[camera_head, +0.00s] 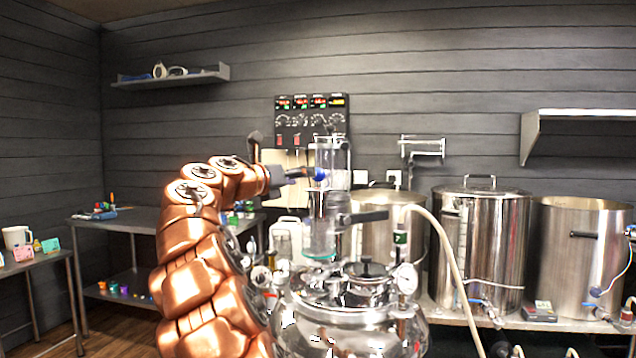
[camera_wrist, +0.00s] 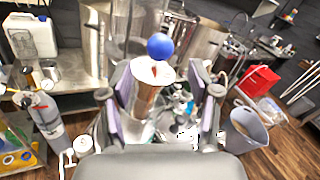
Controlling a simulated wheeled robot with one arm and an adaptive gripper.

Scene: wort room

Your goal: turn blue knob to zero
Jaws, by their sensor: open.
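A round blue knob (camera_wrist: 160,46) shows in the wrist view, beyond and between my gripper's fingertips. Just below it in that view is a pale round top with a small red mark (camera_wrist: 154,70). In the head view the blue knob (camera_head: 319,174) is small, beside the clear upright cylinder (camera_head: 328,205) above the steel vessel. My gripper (camera_wrist: 160,76) is open, with one finger to each side and nothing held between them. In the head view my gripper (camera_head: 293,174) is just left of the blue knob. I cannot tell any scale or the knob's setting.
The steel vessel (camera_head: 345,325) with a gauge (camera_head: 405,279) stands below the cylinder. A pale hose (camera_head: 448,262) runs down at its right. Large steel pots (camera_head: 482,245) stand behind on the right. A control panel (camera_head: 312,121) is on the back wall.

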